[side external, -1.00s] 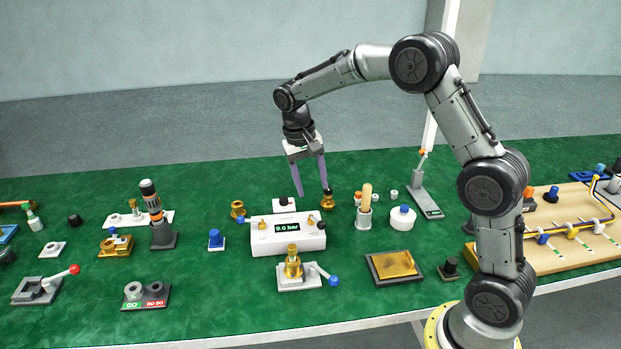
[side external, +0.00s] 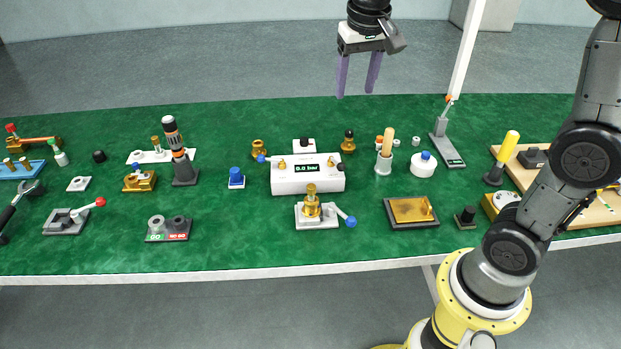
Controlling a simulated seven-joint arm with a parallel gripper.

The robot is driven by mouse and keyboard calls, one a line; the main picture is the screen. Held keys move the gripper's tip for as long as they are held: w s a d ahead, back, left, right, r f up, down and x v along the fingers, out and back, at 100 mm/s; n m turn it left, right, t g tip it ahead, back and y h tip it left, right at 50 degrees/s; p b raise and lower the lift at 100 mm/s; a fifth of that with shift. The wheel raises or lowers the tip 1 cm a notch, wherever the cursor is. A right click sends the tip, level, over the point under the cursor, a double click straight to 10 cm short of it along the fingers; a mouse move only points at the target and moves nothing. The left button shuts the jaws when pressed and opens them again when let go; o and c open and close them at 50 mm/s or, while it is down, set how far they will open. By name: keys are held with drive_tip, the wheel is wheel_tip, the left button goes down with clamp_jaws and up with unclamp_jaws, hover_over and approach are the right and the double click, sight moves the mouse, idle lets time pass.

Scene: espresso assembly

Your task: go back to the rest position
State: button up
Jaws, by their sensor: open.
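My gripper (side external: 355,92) is open and empty, with its two purple fingers pointing down. It hangs in the air near the table's far edge, well above everything. Below it, a brass piece with a black knob (side external: 348,143) stands upright on the green table (side external: 290,235), apart from the fingers. The white box with a small display (side external: 307,178) is a little nearer the front. The middle of my arm is out of the picture at the top right.
A brass fitting stands in a clamp with a blue-knobbed lever (side external: 316,211) in front of the box. A brown tray (side external: 411,213), a cup with a wooden handle (side external: 385,155) and a scale-like stand (side external: 447,145) are to the right. The table's front strip is clear.

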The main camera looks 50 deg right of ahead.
drive_tip(key=s+a+r+n+t, duration=0.2)
drive_tip(key=s+a+n+t, duration=0.15)
drive_tip(key=s, duration=0.95)
drive_tip(key=s+a+f+n+y, duration=0.1)
drive_tip(key=s+a+f+n, duration=0.1)
drive_tip(key=s+f, duration=0.4)
drive_tip(key=shift+s+f+n+y, duration=0.3)
drive_tip(key=shift+f+n, duration=0.05)
drive_tip(key=shift+n, duration=0.1)
